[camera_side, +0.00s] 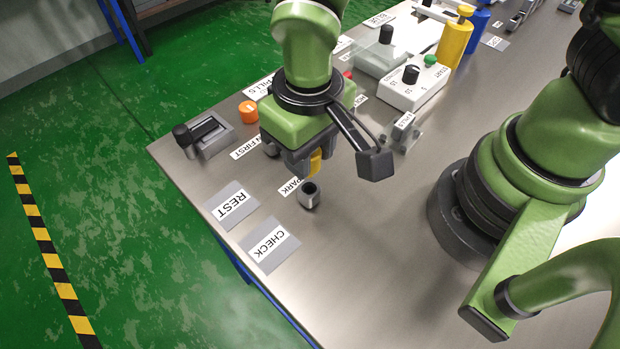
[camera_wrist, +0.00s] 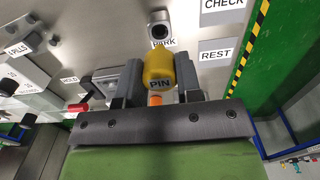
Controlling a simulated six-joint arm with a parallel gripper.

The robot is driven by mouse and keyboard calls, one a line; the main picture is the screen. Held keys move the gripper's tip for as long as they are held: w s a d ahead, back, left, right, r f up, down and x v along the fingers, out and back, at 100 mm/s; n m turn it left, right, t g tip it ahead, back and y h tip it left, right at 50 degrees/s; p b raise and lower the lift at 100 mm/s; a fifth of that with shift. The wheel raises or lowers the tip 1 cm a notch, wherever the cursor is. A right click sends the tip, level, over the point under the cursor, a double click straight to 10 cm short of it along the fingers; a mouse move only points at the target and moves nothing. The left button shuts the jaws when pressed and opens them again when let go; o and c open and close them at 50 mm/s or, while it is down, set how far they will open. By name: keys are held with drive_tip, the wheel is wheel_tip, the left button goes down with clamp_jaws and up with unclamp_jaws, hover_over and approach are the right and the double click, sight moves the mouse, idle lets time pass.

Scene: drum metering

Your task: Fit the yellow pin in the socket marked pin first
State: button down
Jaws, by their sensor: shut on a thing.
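The yellow pin (camera_wrist: 159,70), marked PIN, is held between the two jaws of my gripper (camera_wrist: 160,84) in the wrist view. In the side view a bit of the yellow pin (camera_side: 315,162) shows below my gripper (camera_side: 304,164). The jaws are shut on it. The label ending in "N FIRST" (camera_side: 250,146) lies on the table left of my gripper; a dark round part (camera_side: 271,151) beside it is partly hidden by my gripper. The grey socket by the PARK label (camera_side: 309,196) stands just in front of the pin and looks empty.
REST (camera_side: 232,204) and CHECK (camera_side: 270,243) plates lie near the table edge. White control boxes (camera_side: 412,88) stand behind.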

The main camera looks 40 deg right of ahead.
drive_tip(key=shift+r, duration=0.25)
drive_tip(key=shift+r, duration=0.1)
drive_tip(key=shift+r, duration=1.9)
drive_tip(key=shift+w, duration=0.1)
drive_tip(key=w+d, duration=0.2)
drive_tip(key=w, duration=0.9)
drive_tip(key=shift+w+d+f, duration=0.2)
drive_tip(key=shift+d+f, duration=0.15)
drive_tip(key=shift+f, duration=0.05)
drive_tip(key=shift+f, duration=2.9)
